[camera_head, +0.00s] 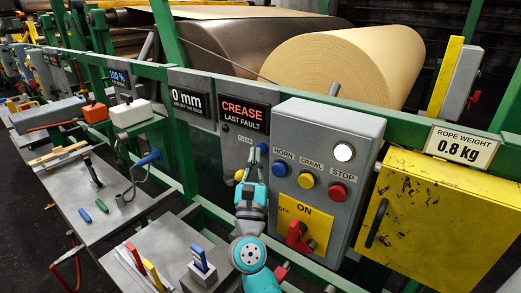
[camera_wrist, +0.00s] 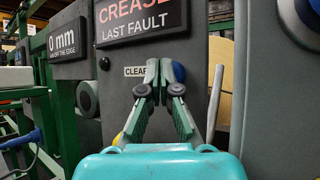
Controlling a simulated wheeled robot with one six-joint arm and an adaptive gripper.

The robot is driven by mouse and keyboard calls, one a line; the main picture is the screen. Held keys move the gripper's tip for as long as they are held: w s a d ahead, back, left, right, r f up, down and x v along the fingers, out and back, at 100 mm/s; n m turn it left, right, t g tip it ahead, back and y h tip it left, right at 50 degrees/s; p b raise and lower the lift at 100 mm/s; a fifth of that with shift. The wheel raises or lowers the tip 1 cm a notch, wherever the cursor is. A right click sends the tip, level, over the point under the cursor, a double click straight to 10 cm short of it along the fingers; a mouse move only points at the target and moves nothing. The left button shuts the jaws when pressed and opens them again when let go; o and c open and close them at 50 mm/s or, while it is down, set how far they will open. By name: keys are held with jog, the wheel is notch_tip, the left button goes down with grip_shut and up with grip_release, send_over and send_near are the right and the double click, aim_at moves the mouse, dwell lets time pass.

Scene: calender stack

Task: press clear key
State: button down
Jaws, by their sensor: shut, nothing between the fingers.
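The grey panel (camera_head: 228,150) carries a display reading "CREASE LAST FAULT" (camera_head: 244,114), which also shows in the wrist view (camera_wrist: 138,20). Below the display is a small label reading "CLEAR" (camera_wrist: 135,71). My gripper (camera_head: 258,160) is shut and empty in front of the panel's right side. In the wrist view its fingertips (camera_wrist: 165,72) overlap the right end of the label. A blue part (camera_wrist: 179,72) shows just right of the fingertips; I cannot tell whether they touch it. No clear key can be made out for certain; the fingers hide part of the panel under the label.
To the right stands a box with a blue horn button (camera_head: 280,169), yellow crawl button (camera_head: 306,180), red stop button (camera_head: 337,191), white lamp (camera_head: 344,152) and red switch (camera_head: 298,237). A yellow cabinet (camera_head: 440,225) is further right. A "0 mm" display (camera_head: 191,101) is left.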

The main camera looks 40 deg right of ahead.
jog(key=shift+s+r, duration=0.1)
jog(key=shift+s, duration=0.1)
jog(key=shift+s+a, duration=0.2)
jog(key=shift+a, duration=1.1)
jog(key=shift+s+a, duration=0.2)
jog(key=shift+a, duration=1.05)
jog(key=s+a+f+n+t+y, duration=0.3)
jog(key=s+a+f+n+y, duration=0.25)
jog(key=s+f+n, duration=0.55)
jog(key=s+a+f+n+t+y, duration=0.2)
jog(key=s+a+f+n+y, duration=0.4)
jog(key=n, duration=1)
jog(key=s+a+f+n+g+y, duration=0.2)
jog(key=s+f+n, duration=0.3)
jog(key=s+n, duration=0.4)
jog(key=s+a+f+n+g+y, duration=0.2)
jog(key=s+f+n+g+y, duration=0.3)
jog(key=s+n, duration=0.4)
jog(key=s+f, duration=0.1)
jog(key=s, duration=0.3)
jog(key=shift+s, duration=0.3)
